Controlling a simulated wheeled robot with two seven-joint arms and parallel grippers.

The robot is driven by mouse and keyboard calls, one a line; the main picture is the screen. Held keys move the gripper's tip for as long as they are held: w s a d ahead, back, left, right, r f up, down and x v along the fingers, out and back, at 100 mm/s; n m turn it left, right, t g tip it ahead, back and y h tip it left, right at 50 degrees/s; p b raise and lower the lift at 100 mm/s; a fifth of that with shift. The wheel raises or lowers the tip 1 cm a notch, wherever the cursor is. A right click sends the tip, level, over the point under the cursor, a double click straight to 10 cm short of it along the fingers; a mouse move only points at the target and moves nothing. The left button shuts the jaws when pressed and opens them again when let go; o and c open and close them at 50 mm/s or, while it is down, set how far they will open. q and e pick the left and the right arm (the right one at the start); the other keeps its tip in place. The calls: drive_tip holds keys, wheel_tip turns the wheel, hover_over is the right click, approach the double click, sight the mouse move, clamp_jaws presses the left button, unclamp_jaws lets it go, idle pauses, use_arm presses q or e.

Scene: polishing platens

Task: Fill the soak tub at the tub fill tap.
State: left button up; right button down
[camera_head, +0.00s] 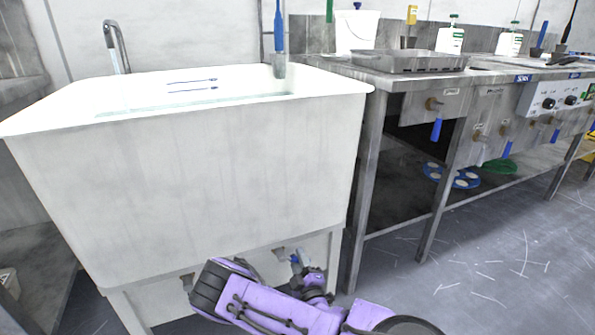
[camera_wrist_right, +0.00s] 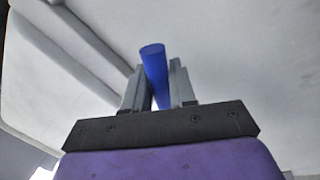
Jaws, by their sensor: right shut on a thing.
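The large white soak tub (camera_head: 190,170) stands on a frame at the left in the head view. Two blue marks (camera_head: 192,85) show on its inner back wall. A pale greenish band shows along the inside, but I cannot tell how deep any water is. A curved metal tap (camera_head: 117,47) rises behind its back left rim, with no stream visible. My right gripper (camera_head: 300,266) is low under the tub's front, shut on a blue handle. In the right wrist view the blue handle (camera_wrist_right: 154,65) stands between the fingers. My left gripper is not in view.
A metal bench (camera_head: 362,160) stands to the right, with a shallow metal tray (camera_head: 410,61), a white bucket (camera_head: 357,31) and blue-handled valves (camera_head: 436,129) along its front. A blue-handled grey item (camera_head: 279,45) is at the tub's back rim.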

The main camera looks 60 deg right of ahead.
drive_tip(key=c, duration=1.1)
unclamp_jaws()
drive_tip(key=shift+s, duration=0.1)
drive_tip(key=p+v, duration=0.2)
drive_tip(key=v, duration=0.8)
drive_tip(key=shift+s+a, duration=0.1)
drive_tip(key=shift+s, duration=0.1)
